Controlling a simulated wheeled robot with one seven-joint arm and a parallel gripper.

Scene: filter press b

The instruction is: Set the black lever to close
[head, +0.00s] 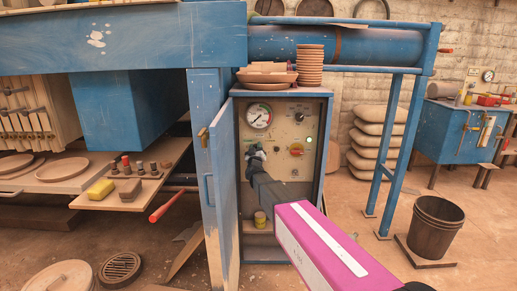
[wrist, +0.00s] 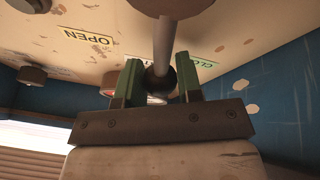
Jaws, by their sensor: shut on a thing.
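The black lever shows in the wrist view as a grey rod with a round black knob (wrist: 160,78). The rod comes down from a round brown hub at the top of the picture. My gripper (wrist: 158,82) has its two green fingers on either side of the knob, shut on it. An OPEN label (wrist: 88,40) is left of the rod, upside down. A partly hidden green label, its letters reading "CLO" (wrist: 203,62), is right of it. The rod points between the labels. In the head view my gripper (head: 256,153) is at the control panel (head: 278,168) and hides the lever.
The panel also holds a gauge (head: 259,115), a black dial (head: 299,117) and a red-and-yellow switch (head: 296,150). The blue cabinet door (head: 221,190) stands open just left of my arm. Bowls (head: 267,77) are stacked on top. A bucket (head: 435,225) stands to the right.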

